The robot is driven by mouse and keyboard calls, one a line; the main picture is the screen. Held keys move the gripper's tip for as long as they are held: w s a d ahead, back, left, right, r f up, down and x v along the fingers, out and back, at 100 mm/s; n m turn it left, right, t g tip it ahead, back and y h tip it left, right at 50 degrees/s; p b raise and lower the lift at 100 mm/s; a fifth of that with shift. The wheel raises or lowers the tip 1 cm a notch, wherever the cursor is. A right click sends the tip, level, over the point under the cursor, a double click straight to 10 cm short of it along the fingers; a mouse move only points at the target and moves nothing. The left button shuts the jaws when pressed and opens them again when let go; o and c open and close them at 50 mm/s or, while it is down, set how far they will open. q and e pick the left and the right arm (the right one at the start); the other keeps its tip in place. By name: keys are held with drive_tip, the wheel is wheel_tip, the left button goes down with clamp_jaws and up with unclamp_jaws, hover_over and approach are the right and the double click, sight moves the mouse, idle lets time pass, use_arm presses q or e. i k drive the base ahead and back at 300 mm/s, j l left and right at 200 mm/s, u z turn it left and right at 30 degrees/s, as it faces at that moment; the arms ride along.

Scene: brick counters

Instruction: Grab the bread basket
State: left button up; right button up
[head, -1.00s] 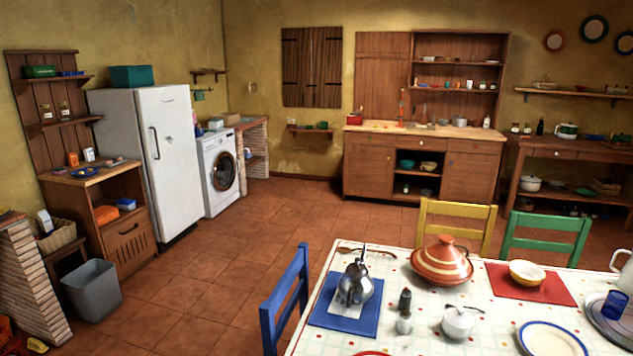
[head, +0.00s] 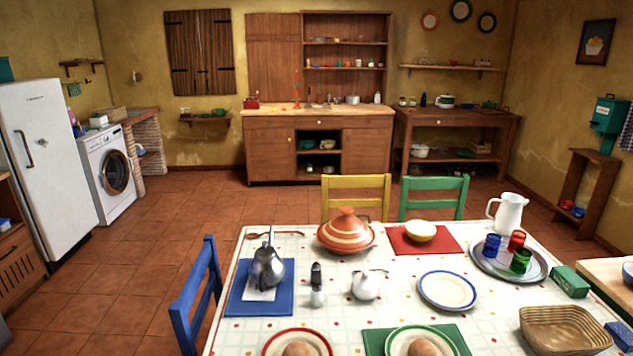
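The bread basket (head: 562,330) is a tan woven, shallow basket at the front right of the dining table, near its right edge. It looks empty, and I see its near rim close to the bottom of the view. Neither of my grippers shows in the head view, so I cannot see where they are relative to it.
The white dotted table (head: 395,283) holds a metal teapot (head: 267,268), a tagine (head: 345,233), a tray (head: 489,264) with cups, a white pitcher (head: 508,211) and plates. A green box (head: 569,281) stands just behind the basket. Tiled floor is open left of the blue chair (head: 197,300).

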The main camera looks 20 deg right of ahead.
sight(567, 330)
drive_tip(key=k+z, duration=0.1)
drive_tip(key=z, duration=1.95)
drive_tip(key=i+l+z, duration=0.2)
drive_tip(key=i, duration=0.35)
